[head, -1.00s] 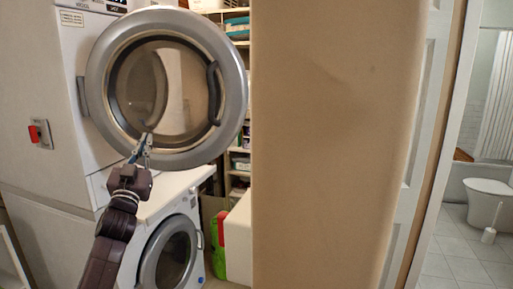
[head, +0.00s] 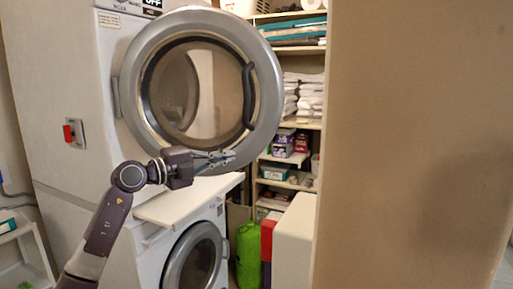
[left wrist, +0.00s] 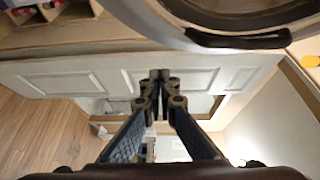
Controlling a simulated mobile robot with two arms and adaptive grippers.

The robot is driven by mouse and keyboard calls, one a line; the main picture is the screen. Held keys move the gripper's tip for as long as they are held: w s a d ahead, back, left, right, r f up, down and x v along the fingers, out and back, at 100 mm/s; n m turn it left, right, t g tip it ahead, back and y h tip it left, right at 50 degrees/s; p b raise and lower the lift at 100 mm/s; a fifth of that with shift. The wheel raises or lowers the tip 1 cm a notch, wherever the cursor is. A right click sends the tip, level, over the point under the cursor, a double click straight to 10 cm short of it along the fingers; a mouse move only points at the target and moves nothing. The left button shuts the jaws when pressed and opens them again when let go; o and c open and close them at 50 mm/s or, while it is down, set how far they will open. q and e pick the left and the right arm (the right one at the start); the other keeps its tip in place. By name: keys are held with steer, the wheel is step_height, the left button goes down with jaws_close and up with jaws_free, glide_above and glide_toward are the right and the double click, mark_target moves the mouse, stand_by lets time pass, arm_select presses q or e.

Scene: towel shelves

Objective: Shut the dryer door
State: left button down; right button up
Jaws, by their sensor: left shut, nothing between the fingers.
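The dryer door (head: 268,75) is a round grey ring with a glass middle, standing open from the white dryer (head: 70,60), hinged at its left side. Its dark curved handle (head: 248,95) is on the right of the ring. My left gripper (head: 226,158) is shut and empty, in front of the ring's lower edge in the head view; I cannot tell whether it touches. In the left wrist view the gripper (left wrist: 160,78) points away from me, and the door's rim (left wrist: 150,22) with its handle (left wrist: 235,40) shows along the top. My right gripper is not in view.
A white washer (head: 150,250) with a round door stands below the dryer. Shelves with towels (head: 305,95) and boxes are behind at the right. A green bag (head: 248,255) and a white box (head: 294,245) stand on the floor. A beige wall (head: 415,140) fills the right.

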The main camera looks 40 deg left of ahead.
arm_select(q)
steer(key=p, duration=0.4)
glide_toward(259, 145)
steer(key=w+d, duration=0.3)
steer(key=shift+w+a+p, duration=0.45)
steer(key=shift+w+a, duration=0.4)
steer(key=shift+w, duration=0.2)
steer(key=shift+w+a+f, duration=0.2)
steer(key=shift+w+a, duration=0.05)
steer(key=shift+w, duration=0.1)
